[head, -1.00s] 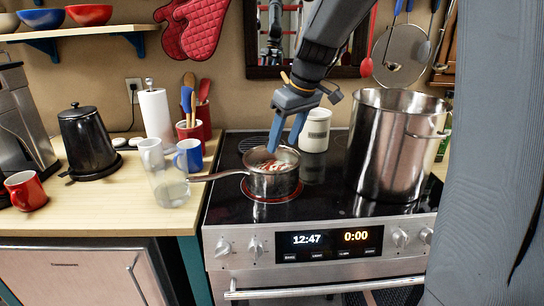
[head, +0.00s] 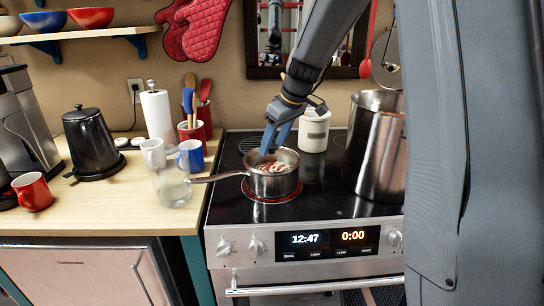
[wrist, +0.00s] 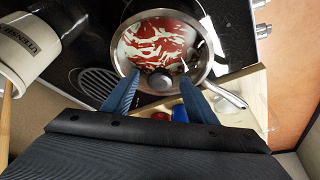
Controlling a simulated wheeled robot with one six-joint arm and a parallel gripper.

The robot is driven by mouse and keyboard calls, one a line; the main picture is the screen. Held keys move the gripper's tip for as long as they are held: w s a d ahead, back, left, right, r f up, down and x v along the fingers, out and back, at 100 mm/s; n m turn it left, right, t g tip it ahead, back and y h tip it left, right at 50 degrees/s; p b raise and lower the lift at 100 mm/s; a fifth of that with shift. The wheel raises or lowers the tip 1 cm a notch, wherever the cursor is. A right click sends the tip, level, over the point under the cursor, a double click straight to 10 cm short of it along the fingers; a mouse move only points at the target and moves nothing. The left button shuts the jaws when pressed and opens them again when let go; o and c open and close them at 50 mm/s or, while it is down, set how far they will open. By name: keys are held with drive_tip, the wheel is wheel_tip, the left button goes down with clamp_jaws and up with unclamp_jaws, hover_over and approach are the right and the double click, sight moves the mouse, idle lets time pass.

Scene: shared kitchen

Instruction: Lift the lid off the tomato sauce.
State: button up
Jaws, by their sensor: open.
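A steel saucepan (head: 272,184) with a long handle stands on a red-glowing burner of the black cooktop. It also shows in the wrist view (wrist: 119,50). Red tomato sauce (wrist: 146,34) with pale streaks, perhaps reflections, shows through what looks like a clear glass lid (wrist: 182,60). The lid has a round dark knob (wrist: 160,81). My gripper (head: 266,151) is open and points down over the saucepan. In the wrist view, my gripper (wrist: 158,87) has one finger on each side of the knob, with gaps between. Whether the fingertips are level with the knob is unclear.
A tall steel pot (head: 376,150) stands on the cooktop to the right, and a white canister (head: 314,130) behind. Mugs (head: 190,157) and a clear glass vessel (head: 172,188) crowd the counter near the pan handle. The cooktop's front left is clear.

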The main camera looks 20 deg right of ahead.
clamp_jaws()
drive_tip(key=shift+r, duration=0.15)
idle(0.4)
